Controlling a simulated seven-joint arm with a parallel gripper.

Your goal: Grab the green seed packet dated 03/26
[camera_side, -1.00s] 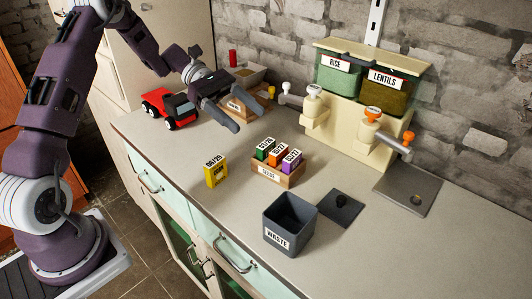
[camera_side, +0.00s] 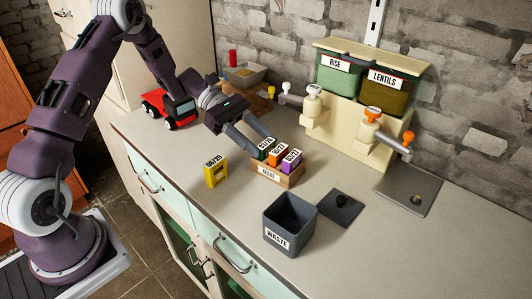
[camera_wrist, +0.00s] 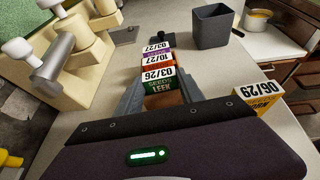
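The seed packet dated 03/26 (camera_side: 263,154) is green in the side view and stands at the left end of a small wooden seeds box (camera_side: 268,174). In the wrist view its white label (camera_wrist: 160,80) reads 03/26 and leek. My gripper (camera_side: 261,146) is open at this packet, with one finger to each side of it in the wrist view (camera_wrist: 160,92). I cannot tell whether either finger touches it. An orange 10/27 packet (camera_side: 278,160) and a purple 03/27 packet (camera_side: 292,162) stand beside it in the box.
A yellow 06/29 packet (camera_side: 216,174) stands alone on the counter, left of the box. A grey waste bin (camera_side: 290,222) is in front, with a dark plate (camera_side: 340,207) beside it. A red toy truck (camera_side: 170,108) and the rice and lentils dispenser (camera_side: 366,88) stand farther back.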

